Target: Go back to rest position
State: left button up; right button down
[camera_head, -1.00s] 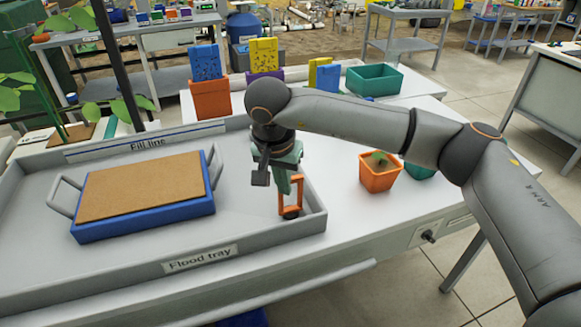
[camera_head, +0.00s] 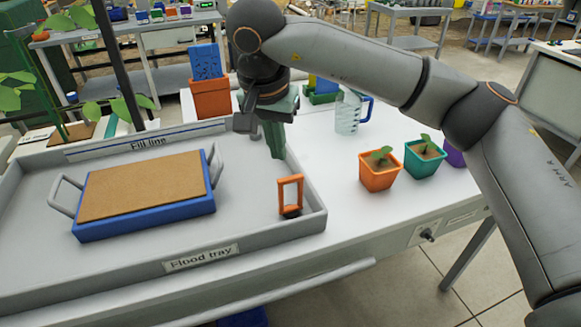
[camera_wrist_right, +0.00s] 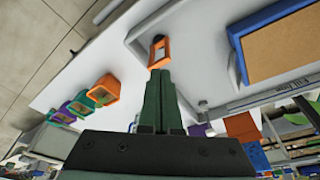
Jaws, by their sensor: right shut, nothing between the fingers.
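My right gripper (camera_head: 276,152) is shut and empty, pointing down above the right edge of the flood tray (camera_head: 240,228) in the head view. Its green fingers also show closed together in the right wrist view (camera_wrist_right: 160,80). An orange frame-shaped handle (camera_head: 290,194) stands upright in the tray's near right corner, apart from the fingers; it also shows in the right wrist view (camera_wrist_right: 159,52). My left gripper does not show in either view.
A blue tray with a brown top (camera_head: 145,190) sits in the flood tray. Orange (camera_head: 379,172) and teal (camera_head: 425,160) pots with seedlings stand at right. A clear jug (camera_head: 348,112) and an orange pot with a blue card (camera_head: 210,98) stand behind.

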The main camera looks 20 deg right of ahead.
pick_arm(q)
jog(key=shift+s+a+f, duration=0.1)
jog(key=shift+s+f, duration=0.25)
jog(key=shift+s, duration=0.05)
pick_arm(e)
jog(key=shift+v, duration=0.85)
